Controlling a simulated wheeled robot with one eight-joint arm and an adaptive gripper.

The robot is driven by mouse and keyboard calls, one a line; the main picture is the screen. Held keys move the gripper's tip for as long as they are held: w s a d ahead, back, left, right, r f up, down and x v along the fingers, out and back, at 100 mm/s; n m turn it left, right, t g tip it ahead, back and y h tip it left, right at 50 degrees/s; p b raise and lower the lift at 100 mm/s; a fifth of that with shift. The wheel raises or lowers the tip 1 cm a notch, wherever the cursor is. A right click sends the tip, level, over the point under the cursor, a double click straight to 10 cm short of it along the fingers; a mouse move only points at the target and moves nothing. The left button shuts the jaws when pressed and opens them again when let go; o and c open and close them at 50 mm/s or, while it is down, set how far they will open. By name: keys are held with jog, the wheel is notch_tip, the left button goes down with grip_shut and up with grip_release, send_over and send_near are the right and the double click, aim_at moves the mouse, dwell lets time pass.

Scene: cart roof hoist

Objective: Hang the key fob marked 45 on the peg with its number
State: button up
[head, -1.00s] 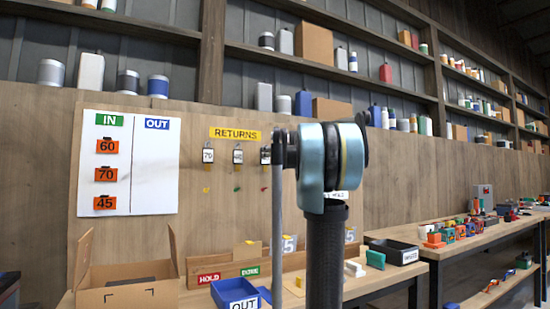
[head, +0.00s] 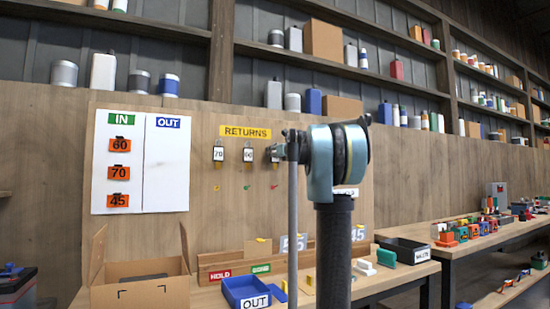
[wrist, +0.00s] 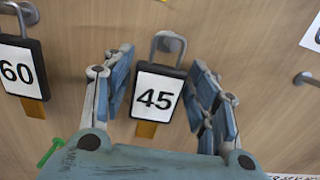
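The fob marked 45 (wrist: 158,96) is a black-framed white tag with a grey shackle. In the wrist view its shackle loops around a peg (wrist: 171,42) on the wooden board, and it hangs almost upright. My gripper (wrist: 163,98) is open, with one finger on each side of the fob and gaps visible between. In the head view my gripper (head: 292,150) is seen from the side at the board and largely covers the third tag under the RETURNS sign (head: 245,132). The fob marked 60 (wrist: 18,70) hangs to the left; it also shows in the head view (head: 248,155).
A 70 tag (head: 218,154) hangs further left. Another peg (wrist: 305,79) at right in the wrist view looks bare. The IN/OUT board (head: 166,170) has orange cards. Below are an open carton (head: 140,294), a blue OUT bin (head: 240,290) and a black tray (head: 405,250).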

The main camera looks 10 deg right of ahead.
jog(key=c, duration=0.7)
jog(key=shift+r, duration=0.35)
jog(key=shift+s, duration=0.1)
jog(key=shift+s+d+r, duration=0.2)
jog(key=shift+s+d, duration=0.05)
jog(key=shift+s, duration=0.5)
jog(key=shift+s+d+r, duration=0.2)
jog(key=shift+s, duration=0.5)
jog(key=shift+s+d+r, duration=0.2)
jog(key=shift+s+d, duration=0.05)
jog(key=shift+s, duration=0.5)
jog(key=shift+v, duration=2.45)
